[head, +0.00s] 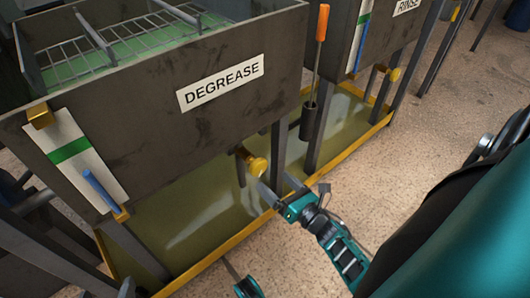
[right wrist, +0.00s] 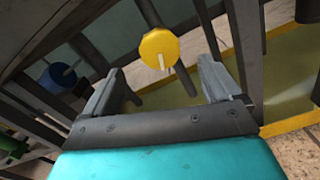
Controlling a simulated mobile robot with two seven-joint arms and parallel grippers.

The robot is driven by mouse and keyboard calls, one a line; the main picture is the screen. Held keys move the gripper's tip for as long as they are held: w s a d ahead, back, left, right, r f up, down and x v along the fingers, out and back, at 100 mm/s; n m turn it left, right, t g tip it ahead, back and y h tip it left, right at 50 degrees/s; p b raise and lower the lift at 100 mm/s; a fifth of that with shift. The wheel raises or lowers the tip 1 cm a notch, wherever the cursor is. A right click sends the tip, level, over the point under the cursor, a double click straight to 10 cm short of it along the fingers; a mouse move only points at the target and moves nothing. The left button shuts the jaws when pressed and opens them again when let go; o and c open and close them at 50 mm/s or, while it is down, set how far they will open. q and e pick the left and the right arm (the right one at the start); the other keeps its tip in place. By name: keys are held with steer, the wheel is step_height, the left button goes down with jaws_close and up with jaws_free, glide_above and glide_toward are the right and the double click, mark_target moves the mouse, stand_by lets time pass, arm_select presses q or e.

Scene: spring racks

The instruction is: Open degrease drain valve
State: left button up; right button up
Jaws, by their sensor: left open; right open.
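The dark tank labelled DEGREASE (head: 221,82) stands at left in the head view. Its yellow round drain valve knob (head: 257,166) sticks out low on its front, above the yellow-rimmed tray. My right gripper (head: 277,185) is open, with its fingers pointing at the knob, close in front of it. In the right wrist view the yellow knob (right wrist: 160,48) shows ahead between the two open fingers (right wrist: 158,82), apparently beyond their tips. The knob's stem is mostly hidden. My left gripper (head: 235,274) is partly in view at the bottom edge, open and away from the tank.
A tray with a yellow rim (head: 225,246) holds greenish liquid under the tanks. The RINSE tank (head: 385,35) has its own yellow knob (head: 394,74). Dark legs stand near the knob.

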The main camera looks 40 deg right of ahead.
steer(key=s, duration=0.5)
steer(key=shift+d, duration=0.2)
steer(key=shift+w, duration=0.1)
